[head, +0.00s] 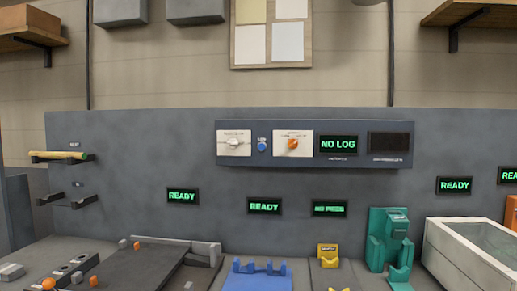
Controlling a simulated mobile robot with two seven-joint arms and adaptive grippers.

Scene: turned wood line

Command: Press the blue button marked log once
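A small round blue button (262,146) sits on the grey control panel (366,158) in the upper middle of the head view. A tiny label is above it, too small to read. It lies between a white plate with a pale knob (234,143) and a white plate with an orange knob (293,144). To the right, a display (338,145) reads "NO LOG" in green. Neither of my grippers is in view, and nothing covers the button.
A dark display (390,142) is at the panel's right end. Several green displays, one reading READY (182,196), are on the wall below. A blue holder (257,276), yellow fixture (328,255), teal fixture (389,240) and pale trough (462,262) line the bench. The space before the panel looks clear.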

